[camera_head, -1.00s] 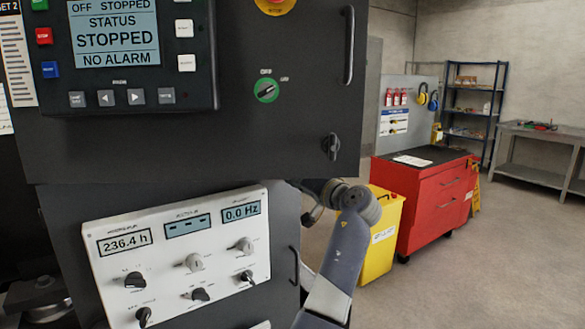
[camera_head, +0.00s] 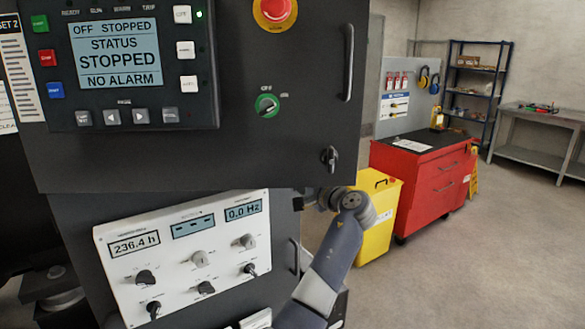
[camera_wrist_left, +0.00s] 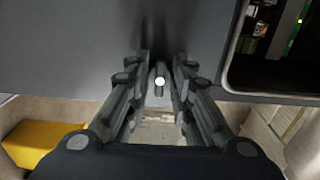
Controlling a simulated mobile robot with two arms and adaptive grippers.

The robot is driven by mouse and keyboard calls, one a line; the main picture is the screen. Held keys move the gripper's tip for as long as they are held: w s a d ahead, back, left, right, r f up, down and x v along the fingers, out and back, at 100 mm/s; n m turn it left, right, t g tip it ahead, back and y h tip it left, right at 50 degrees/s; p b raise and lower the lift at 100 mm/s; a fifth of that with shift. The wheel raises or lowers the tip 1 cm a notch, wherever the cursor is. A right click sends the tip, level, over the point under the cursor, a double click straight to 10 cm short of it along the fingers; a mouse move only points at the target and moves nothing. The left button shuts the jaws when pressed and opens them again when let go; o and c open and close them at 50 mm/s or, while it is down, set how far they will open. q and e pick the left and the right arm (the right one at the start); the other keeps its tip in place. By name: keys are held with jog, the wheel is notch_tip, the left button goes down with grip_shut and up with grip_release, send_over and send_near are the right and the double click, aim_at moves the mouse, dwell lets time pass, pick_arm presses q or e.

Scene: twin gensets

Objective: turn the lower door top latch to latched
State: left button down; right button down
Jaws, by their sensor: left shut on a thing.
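The lower door top latch (camera_wrist_left: 160,70) is a dark upright bar with a bright white dot in the left wrist view. My left gripper (camera_wrist_left: 161,66) has a finger on each side of it and is shut on it. Its exact turn is hard to read. In the head view, an arm of mine rises from the bottom, and its wrist is by the right end of the lower door (camera_head: 277,275). The gripper there is mostly hidden below the overhanging upper panel (camera_head: 285,130), and the latch cannot be made out. My right gripper is not in view.
The upper panel carries a dark knob latch (camera_head: 329,158), a bar handle (camera_head: 348,60) and a red emergency button (camera_head: 275,12). A white gauge panel (camera_head: 180,255) is on the lower front. A yellow bin (camera_head: 378,215) and red cabinet (camera_head: 425,185) stand right. Floor beyond is clear.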

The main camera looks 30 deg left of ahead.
pick_arm(q)
jog(key=shift+r+m, duration=0.1)
jog(key=shift+m, duration=0.2)
jog(key=c, duration=1.3)
grip_release()
jog(key=shift+w, duration=0.1)
jog(key=shift+c, duration=0.2)
jog(key=v, duration=1.2)
